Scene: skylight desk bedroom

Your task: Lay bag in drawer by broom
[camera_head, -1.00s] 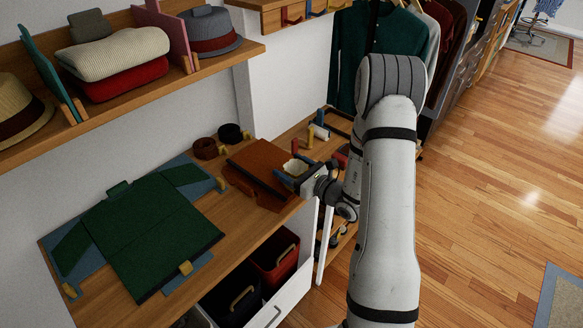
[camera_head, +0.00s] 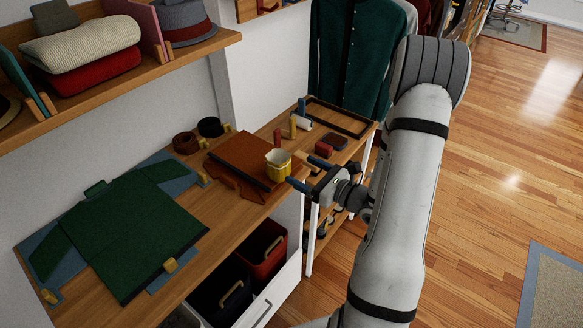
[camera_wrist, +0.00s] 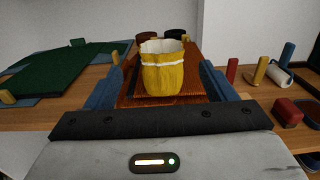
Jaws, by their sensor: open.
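A small yellow pouch-like bag (camera_head: 278,166) with a pale open rim stands upright on a flat brown leather case (camera_head: 241,157) on the wooden desk. My gripper (camera_head: 306,174) is open and empty, just right of the bag and apart from it. In the wrist view, the bag (camera_wrist: 162,70) stands straight ahead between my blue fingers (camera_wrist: 160,88), beyond their tips. An open white drawer (camera_head: 280,293) below the desk holds a black bin (camera_head: 222,290) and a red bin (camera_head: 263,250). I cannot make out a broom.
A folded green garment (camera_head: 115,235) on a blue board covers the desk's left part. Dark rolled belts (camera_head: 186,143) lie behind the case. Small blocks and a dark red box (camera_head: 331,145) stand on the right. A shelf of hats and sweaters overhangs the desk.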

